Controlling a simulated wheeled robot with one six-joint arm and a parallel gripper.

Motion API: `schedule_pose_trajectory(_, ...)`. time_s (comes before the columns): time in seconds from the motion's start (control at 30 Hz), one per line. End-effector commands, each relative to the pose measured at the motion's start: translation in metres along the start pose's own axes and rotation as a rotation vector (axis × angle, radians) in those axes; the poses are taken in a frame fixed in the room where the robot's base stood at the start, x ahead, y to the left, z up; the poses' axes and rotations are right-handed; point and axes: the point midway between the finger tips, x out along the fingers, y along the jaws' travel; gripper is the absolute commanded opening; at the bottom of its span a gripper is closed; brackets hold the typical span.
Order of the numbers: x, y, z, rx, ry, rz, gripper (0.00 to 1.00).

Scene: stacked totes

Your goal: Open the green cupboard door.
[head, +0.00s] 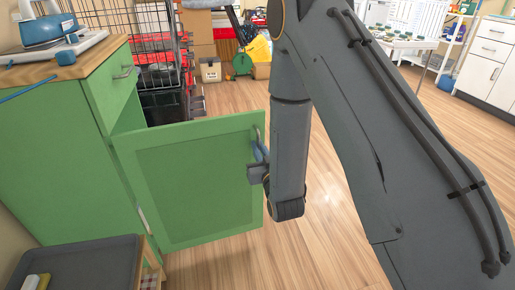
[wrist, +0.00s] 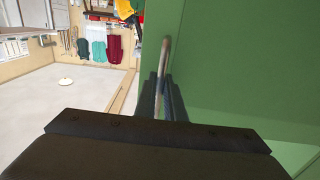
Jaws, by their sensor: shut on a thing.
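The green cupboard (head: 58,150) stands at the left with its door (head: 195,182) swung well open toward the middle of the head view. The door hangs from the cupboard's front edge, and its free edge is beside my arm. My gripper (head: 260,160) is at the door's upper free corner, shut on the metal door handle (head: 257,133). In the wrist view the handle (wrist: 165,55) runs up from between the fingers, and the green door (wrist: 240,75) fills the right side. The cupboard's inside is mostly hidden behind the door.
A drawer (head: 112,88) sits above the door opening, under a wooden top with a blue device (head: 48,30). A low dark-topped stand (head: 75,268) is at bottom left, close to the door. Wooden floor (head: 330,200) is clear around my arm.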

Motion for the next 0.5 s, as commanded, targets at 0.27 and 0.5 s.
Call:
schedule_pose_trajectory(0.27, 0.0002, -0.0016, -0.0003, 0.0, 0.001, -0.004, 0.17)
schedule_pose_trajectory(0.5, -0.0038, 0.0007, 0.0002, 0.0, -0.001, 0.001, 0.17)
